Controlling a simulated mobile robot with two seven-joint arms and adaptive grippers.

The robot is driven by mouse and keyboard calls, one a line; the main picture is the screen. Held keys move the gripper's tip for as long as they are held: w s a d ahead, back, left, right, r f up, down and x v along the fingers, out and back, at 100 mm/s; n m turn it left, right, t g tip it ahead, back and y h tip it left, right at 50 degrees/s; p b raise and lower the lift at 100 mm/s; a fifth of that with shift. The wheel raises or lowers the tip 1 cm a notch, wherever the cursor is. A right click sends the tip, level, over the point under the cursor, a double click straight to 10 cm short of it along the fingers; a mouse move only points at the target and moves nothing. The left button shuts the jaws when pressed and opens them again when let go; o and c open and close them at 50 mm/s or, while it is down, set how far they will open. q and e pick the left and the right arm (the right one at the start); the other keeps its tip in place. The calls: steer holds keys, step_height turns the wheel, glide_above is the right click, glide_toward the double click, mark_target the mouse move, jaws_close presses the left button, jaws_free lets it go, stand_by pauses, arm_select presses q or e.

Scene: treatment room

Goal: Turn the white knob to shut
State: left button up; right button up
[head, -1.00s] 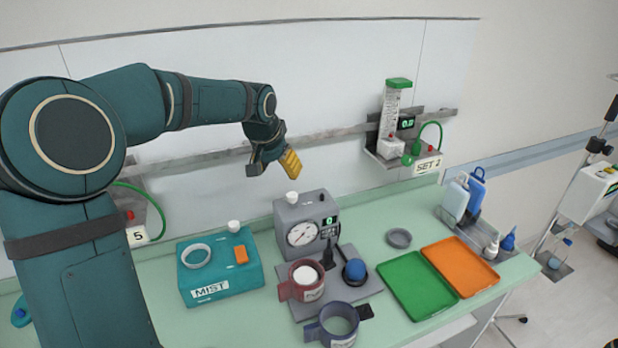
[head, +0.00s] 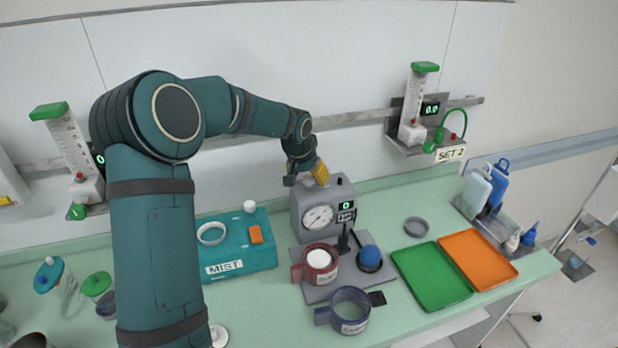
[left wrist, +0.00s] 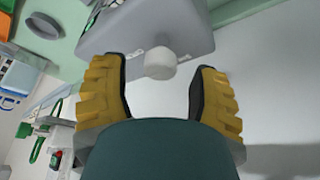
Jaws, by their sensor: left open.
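The white knob (left wrist: 160,63) sits on top of the grey gauge box (head: 336,193). In the left wrist view it lies between and just beyond the tips of my open left gripper (left wrist: 158,88), with clear gaps on both sides. In the head view my left gripper (head: 306,178) is over the back left of the box and hides the knob. The box has a round dial (head: 318,218) and a small display that seems to read 0. My right gripper is not in view.
A teal MIST box (head: 236,262) with its own small white knob (head: 250,206) stands left of the gauge box. Green (head: 432,276) and orange (head: 478,258) trays lie to the right. Flowmeters hang on the wall rail.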

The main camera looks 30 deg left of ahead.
arm_select(q)
steer(key=shift+w+f, duration=0.25)
steer(key=shift+f, duration=0.35)
jaws_close()
